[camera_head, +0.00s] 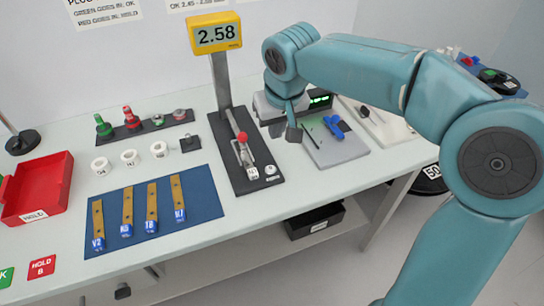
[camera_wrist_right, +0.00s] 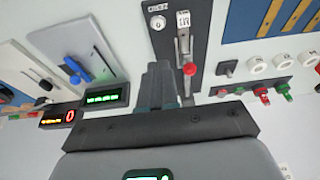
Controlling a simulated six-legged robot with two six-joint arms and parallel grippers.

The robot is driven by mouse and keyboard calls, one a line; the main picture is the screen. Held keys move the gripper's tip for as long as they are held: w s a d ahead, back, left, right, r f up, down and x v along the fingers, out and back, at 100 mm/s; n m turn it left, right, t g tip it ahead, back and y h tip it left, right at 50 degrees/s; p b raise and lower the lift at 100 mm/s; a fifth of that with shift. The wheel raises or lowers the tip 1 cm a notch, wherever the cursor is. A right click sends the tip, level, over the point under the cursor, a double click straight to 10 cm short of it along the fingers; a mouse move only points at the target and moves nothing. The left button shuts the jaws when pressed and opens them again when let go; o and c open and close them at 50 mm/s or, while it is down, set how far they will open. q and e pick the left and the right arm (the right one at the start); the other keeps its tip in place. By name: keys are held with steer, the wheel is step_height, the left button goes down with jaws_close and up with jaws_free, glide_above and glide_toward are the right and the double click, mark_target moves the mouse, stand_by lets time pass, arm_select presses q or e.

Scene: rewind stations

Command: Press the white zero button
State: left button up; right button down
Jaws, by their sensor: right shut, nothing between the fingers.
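The white round button (camera_head: 270,170) sits at the front right of a dark plate (camera_head: 246,187); it also shows in the right wrist view (camera_wrist_right: 158,22). The plate belongs to a stand with a yellow display (camera_head: 215,33) reading 2.58. A lever with a red knob (camera_head: 242,137) rises from the plate; the knob also shows in the right wrist view (camera_wrist_right: 190,69). My right gripper (camera_head: 293,134) is shut and empty. It is right of the plate, behind the button and apart from it. In the right wrist view its fingertips (camera_wrist_right: 159,72) point toward the plate. My left gripper is out of view.
A grey board with a blue clamp-like part (camera_head: 336,128) lies right of the plate, near a device with a green readout (camera_head: 320,101). A blue mat (camera_head: 205,195) with several brass strips lies left. White rings, colored plugs and a red tray (camera_head: 58,183) are farther left.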

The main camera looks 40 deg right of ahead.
steer(key=b, duration=0.1)
glide_toward(270, 167)
steer(key=x, duration=0.6)
steer(key=shift+f, duration=0.25)
